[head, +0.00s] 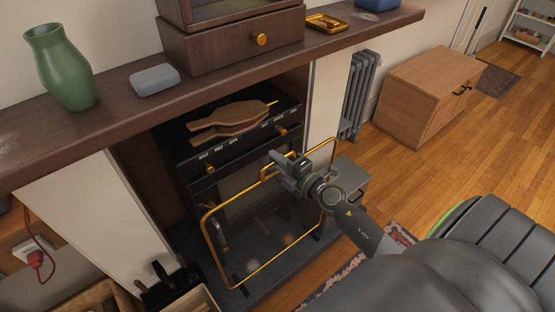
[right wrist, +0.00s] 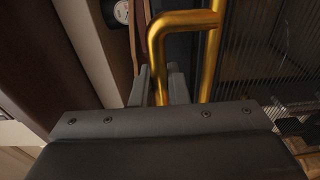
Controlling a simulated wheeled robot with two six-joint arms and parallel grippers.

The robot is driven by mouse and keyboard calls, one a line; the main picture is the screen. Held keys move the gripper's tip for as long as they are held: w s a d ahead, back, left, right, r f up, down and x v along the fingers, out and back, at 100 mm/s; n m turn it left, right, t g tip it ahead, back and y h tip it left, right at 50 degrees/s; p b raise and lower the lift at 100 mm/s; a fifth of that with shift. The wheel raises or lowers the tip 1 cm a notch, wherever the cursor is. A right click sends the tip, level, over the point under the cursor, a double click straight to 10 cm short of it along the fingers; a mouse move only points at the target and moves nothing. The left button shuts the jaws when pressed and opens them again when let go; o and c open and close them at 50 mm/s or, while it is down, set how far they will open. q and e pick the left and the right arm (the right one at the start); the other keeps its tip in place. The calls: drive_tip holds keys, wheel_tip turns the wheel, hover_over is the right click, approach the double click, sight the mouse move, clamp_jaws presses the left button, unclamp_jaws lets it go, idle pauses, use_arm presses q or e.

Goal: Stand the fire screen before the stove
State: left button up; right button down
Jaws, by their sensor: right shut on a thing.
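The fire screen has a brass frame (head: 207,236) and see-through mesh. It is upright in front of the black stove (head: 193,173) in the fireplace opening. I cannot tell whether its dark feet touch the hearth (head: 283,280). My right gripper (head: 281,166) is shut on the brass handle at the screen's top edge. In the right wrist view, the brass handle (right wrist: 158,45) passes between the fingers of this gripper (right wrist: 160,86), and ribbed mesh shows at right. My left gripper is not in view.
Wooden bellows (head: 232,119) lie on the stove top. The mantel (head: 110,128) above carries a green vase (head: 59,68) and a drawer box (head: 232,42). Open floor lies at right.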

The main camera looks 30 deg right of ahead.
drive_tip(key=b, duration=0.5)
hover_over(279, 186)
drive_tip(key=f, duration=0.5)
drive_tip(key=shift+w+a+f, duration=0.15)
drive_tip(key=shift+w+f, duration=0.05)
drive_tip(key=shift+w, duration=0.15)
drive_tip(key=shift+f, duration=0.3)
wheel_tip(279, 186, down, 2)
drive_tip(key=b, duration=0.2)
drive_tip(key=shift+f+b, duration=0.15)
drive_tip(key=shift+b, duration=0.2)
drive_tip(key=shift+f+b, duration=0.8)
drive_tip(key=shift+f, duration=0.05)
drive_tip(key=c, duration=1.9)
unclamp_jaws()
drive_tip(key=shift+s+f, duration=0.1)
drive_tip(key=shift+f, duration=0.25)
drive_tip(key=o, duration=0.5)
drive_tip(key=shift+r, duration=0.1)
